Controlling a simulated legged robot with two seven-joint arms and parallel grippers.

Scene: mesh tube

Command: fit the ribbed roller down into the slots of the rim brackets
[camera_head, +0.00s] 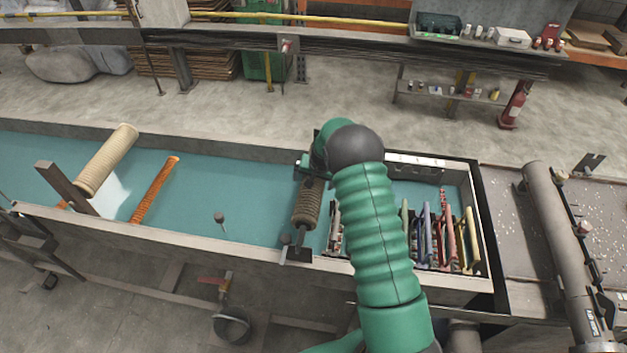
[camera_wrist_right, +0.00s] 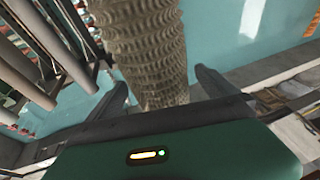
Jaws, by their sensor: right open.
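The ribbed roller (camera_head: 307,205) is grey-brown and lies across the teal trough, between the near rim bracket (camera_head: 296,253) and the far rim, where my wrist hides much of the far bracket. I cannot tell whether its ends sit in the slots. In the right wrist view, the roller (camera_wrist_right: 145,45) runs between the two dark fingers of my right gripper (camera_wrist_right: 163,82). That gripper is open, with a finger on each side and visible gaps. In the head view my green right arm covers its fingers. My left gripper is not in view.
Several coloured bars (camera_head: 441,235) stand in the trough's right end, close to the roller. A larger pale roller (camera_head: 107,160) and an orange roller (camera_head: 155,189) lie at the left. Teal surface (camera_head: 245,180) left of the ribbed roller is mostly clear.

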